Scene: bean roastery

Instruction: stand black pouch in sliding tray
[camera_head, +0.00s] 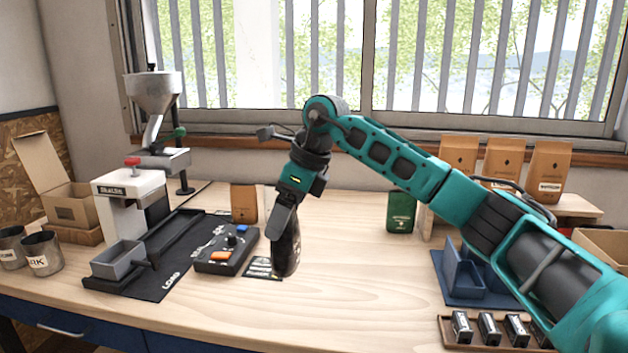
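The black pouch (288,256) is upright near the middle of the bench, beside a small black printed card (260,268). My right gripper (279,228) reaches down from above and is shut on its upper part, hiding some of it. I cannot tell whether the pouch touches the bench. The sliding tray (118,259) is a grey, open-topped box at the left, on a dark rail in front of the white machine (130,200). It looks empty, though its floor is only partly visible. My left gripper is not in view.
A control box (226,250) with coloured buttons stands between pouch and tray. A brown pouch (244,204) and a green pouch (401,212) stand behind. Metal cups (43,254) are at far left, a blue holder (470,280) at right. The bench's centre front is clear.

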